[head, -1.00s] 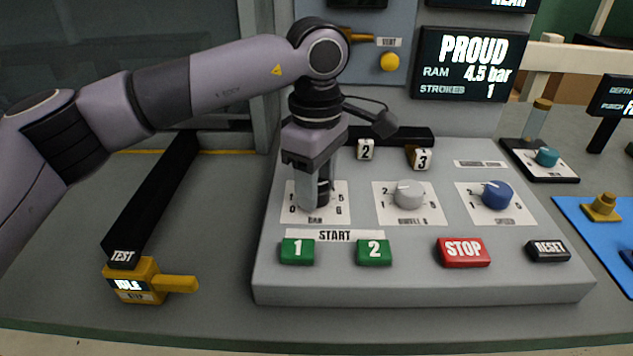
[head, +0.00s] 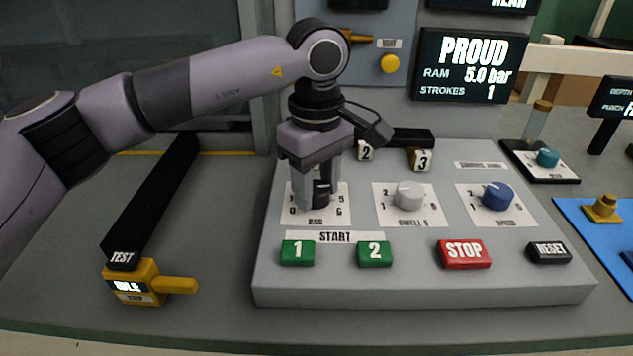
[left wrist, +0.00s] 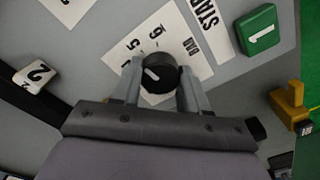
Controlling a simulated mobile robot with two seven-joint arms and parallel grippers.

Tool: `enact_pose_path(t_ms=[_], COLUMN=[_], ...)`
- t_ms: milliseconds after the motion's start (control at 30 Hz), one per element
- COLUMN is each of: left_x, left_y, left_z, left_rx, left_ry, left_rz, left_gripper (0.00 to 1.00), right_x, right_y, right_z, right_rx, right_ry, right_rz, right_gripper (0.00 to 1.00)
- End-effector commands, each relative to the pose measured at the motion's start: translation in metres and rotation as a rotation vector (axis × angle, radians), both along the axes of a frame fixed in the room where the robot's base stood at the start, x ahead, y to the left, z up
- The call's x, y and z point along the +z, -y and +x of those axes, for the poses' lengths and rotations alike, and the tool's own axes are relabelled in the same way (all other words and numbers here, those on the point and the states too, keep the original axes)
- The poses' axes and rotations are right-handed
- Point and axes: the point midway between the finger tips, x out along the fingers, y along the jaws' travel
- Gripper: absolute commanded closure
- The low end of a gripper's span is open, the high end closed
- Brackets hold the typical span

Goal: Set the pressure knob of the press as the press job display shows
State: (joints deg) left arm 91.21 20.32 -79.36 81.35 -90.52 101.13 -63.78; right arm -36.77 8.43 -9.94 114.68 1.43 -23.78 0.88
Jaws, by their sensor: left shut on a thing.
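The black pressure knob (head: 321,194) sits on a white scale plate marked "BAR" at the left of the press panel. My left gripper (head: 318,188) points down and is shut on this knob, one finger on each side. In the left wrist view the knob (left wrist: 158,73) shows between the fingers (left wrist: 160,84), its white pointer mark visible; the digits 5 and 6 show beside it. The display (head: 470,66) reads "PROUD", "RAM 5.0 bar", "STROKES 1". My right gripper is not in view.
A grey knob (head: 409,195) and a blue knob (head: 497,196) stand to the right. Green START buttons 1 (head: 297,252) and 2 (head: 374,254), a red STOP (head: 463,252) and a black RESET (head: 548,251) line the panel front. A yellow test unit (head: 133,282) stands at left.

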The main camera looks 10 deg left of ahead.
Motion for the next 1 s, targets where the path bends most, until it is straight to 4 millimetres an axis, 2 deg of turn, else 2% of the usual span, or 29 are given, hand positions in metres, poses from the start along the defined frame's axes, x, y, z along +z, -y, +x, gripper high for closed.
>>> enact_pose_path(t_ms=[67,100,167,433,533,800,1000], left_x=[0.002,0.002,0.002,0.001,0.007,0.05,0.071], left_y=[0.001,0.001,0.0,0.0,0.0,0.001,0.0], left_z=[0.001,0.001,0.001,0.0,0.001,0.001,0.001], left_rx=[0.001,0.001,0.001,0.002,0.002,0.001,0.001], left_ry=[0.004,0.004,0.004,0.002,0.003,0.005,0.004], left_rz=[-0.004,-0.004,-0.004,-0.001,-0.001,-0.003,-0.003], left_gripper=[0.87,0.46,0.31,0.31,0.31,0.31,0.31], right_x=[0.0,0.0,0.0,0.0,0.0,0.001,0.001], right_y=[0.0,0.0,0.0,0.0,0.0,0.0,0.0], right_z=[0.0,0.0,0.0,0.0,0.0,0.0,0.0], right_rx=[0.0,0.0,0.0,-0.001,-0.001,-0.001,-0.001], right_ry=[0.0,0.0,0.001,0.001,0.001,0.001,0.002], right_rz=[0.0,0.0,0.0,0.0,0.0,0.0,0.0], right_gripper=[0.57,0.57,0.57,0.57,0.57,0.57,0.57])
